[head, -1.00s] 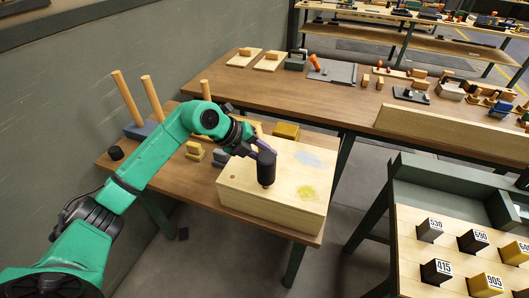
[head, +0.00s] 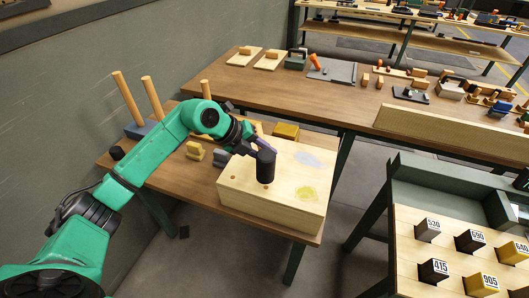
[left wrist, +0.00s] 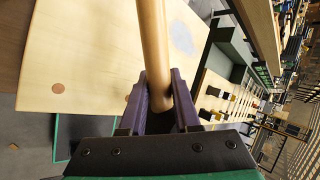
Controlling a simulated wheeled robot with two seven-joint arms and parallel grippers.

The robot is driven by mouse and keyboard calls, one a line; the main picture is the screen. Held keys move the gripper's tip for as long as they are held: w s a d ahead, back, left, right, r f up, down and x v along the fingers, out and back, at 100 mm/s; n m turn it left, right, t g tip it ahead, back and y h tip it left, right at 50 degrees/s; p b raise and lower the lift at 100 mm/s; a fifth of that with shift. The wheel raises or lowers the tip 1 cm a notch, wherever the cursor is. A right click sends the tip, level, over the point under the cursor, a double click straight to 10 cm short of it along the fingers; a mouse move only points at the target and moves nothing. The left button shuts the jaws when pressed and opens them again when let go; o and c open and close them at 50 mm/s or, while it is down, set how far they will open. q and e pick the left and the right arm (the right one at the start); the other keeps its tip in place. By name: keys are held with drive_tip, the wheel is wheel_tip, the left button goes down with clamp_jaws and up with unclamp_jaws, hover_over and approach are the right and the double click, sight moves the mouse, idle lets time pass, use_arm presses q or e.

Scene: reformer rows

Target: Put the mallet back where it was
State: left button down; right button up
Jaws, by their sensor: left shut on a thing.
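The mallet has a dark cylindrical head (head: 265,167) and a pale wooden handle (left wrist: 153,40). My left gripper (left wrist: 160,103) is shut on the handle, which runs up between the fingers in the left wrist view. In the head view the mallet head is just above the pale wooden box (head: 250,205); I cannot tell whether it touches it. My right gripper is not in view.
The box stands on a brown side table (head: 180,190). A black cylinder (head: 116,153) and yellow blocks (head: 195,151) stand nearby. A long workbench (head: 240,88) lies behind; a numbered-block rack (head: 410,245) is at right.

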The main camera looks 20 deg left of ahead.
use_arm(q)
wheel_tip(320, 180, up, 4)
drive_tip(key=shift+r+p, duration=0.1)
drive_tip(key=shift+p, duration=1.15)
drive_tip(key=shift+s, duration=0.1)
drive_tip(key=shift+f, duration=0.2)
